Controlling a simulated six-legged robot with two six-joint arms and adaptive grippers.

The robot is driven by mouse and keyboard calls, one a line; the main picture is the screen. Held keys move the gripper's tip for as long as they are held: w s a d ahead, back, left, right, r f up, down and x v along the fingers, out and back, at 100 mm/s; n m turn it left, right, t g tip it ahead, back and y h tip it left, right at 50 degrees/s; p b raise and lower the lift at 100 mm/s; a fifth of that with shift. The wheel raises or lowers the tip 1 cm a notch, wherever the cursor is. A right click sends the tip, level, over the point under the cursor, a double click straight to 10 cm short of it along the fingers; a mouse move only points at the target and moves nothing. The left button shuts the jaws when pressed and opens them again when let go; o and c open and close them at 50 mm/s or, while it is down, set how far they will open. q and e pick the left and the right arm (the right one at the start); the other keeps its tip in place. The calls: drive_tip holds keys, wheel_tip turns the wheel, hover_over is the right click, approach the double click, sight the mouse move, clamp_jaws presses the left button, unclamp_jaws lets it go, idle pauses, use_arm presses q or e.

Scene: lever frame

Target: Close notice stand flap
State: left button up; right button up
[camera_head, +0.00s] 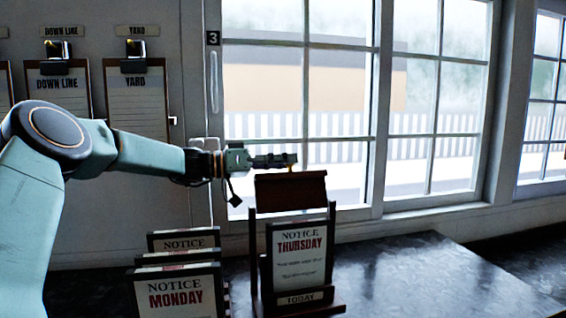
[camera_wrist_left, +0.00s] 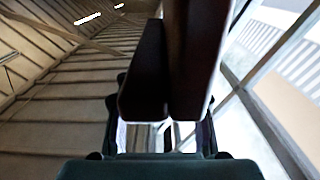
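The notice stand (camera_head: 251,262) is dark wood and stands upright on the dark tabletop. It holds a white card (camera_head: 299,252) reading "NOTICE THURSDAY", with a "TODAY" label below. Its reddish-brown flap (camera_head: 290,192) is at the top, raised above the card and leaving it uncovered. My left gripper (camera_head: 288,161) comes in from the left and lies level just above the flap's top edge; I cannot tell if they touch. Its dark fingers look together, with nothing seen held. In the left wrist view, dark bars fill the middle above the gripper base. My right gripper is not in view.
Several notice boards, the front one reading "MONDAY" (camera_head: 176,294), stand left of the stand. Clipboards (camera_head: 142,100) hang on the wall behind my left arm. A window (camera_head: 300,80) is behind the stand. The tabletop (camera_head: 430,275) is clear to the right.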

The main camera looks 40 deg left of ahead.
use_arm(q)
drive_tip(key=shift+a, duration=0.1)
clamp_jaws()
idle(0.4)
drive_tip(key=shift+s+f+b, duration=0.1)
drive_tip(key=shift+b, duration=0.65)
drive_tip(key=s+d+m+b, duration=0.1)
drive_tip(key=d+m+b, duration=0.1)
drive_tip(key=b, duration=0.6)
drive_tip(key=s+d+m+b, duration=0.2)
drive_tip(key=m+b, duration=0.1)
drive_tip(key=b, duration=0.5)
drive_tip(key=shift+s+d+m+b, duration=0.2)
drive_tip(key=shift+m+b, duration=0.1)
drive_tip(key=shift+m, duration=0.1)
drive_tip(key=shift+s+d+m+b, duration=0.35)
drive_tip(key=shift+m+b, duration=0.25)
drive_tip(key=shift+b, duration=0.75)
drive_tip(key=shift+o, duration=1.1)
unclamp_jaws()
drive_tip(key=shift+w+d, duration=0.1)
